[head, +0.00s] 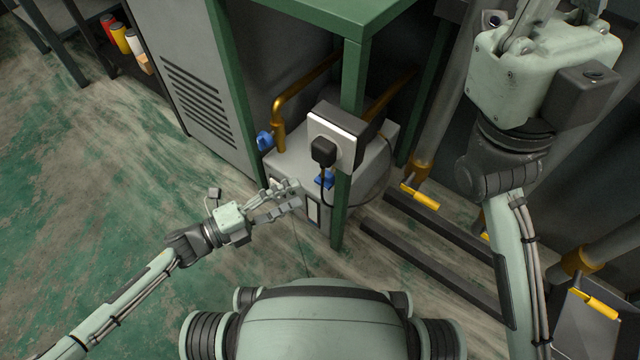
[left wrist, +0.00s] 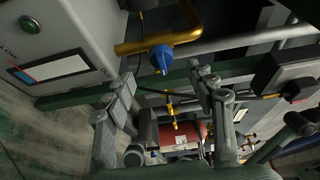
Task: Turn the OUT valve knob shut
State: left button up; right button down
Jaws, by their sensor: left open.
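Two blue valve knobs show on the grey unit in the head view: one (head: 264,140) at its left by a brass pipe, and one (head: 325,179) on its front below the black plug. I cannot read which is marked OUT. In the left wrist view a blue knob (left wrist: 161,59) sits on a brass pipe, beyond and between the fingertips. My left gripper (head: 290,194) is open and empty in front of the unit, apart from both knobs; its spread fingers also show in the left wrist view (left wrist: 162,88). My right gripper (head: 522,38) is raised at top right, its fingertips cut off.
A green frame post (head: 342,215) stands right of the left gripper. A socket box (head: 337,138) with a black plug (head: 323,151) and hanging cable is beside the knobs. A grey cabinet (head: 195,85) stands at left. The floor at left is clear.

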aim_at(318, 183)
pick_arm(q)
jog(key=b+x, duration=0.1)
jog(key=x, duration=0.6)
jog(key=shift+d, duration=0.35)
jog(key=c, duration=1.2)
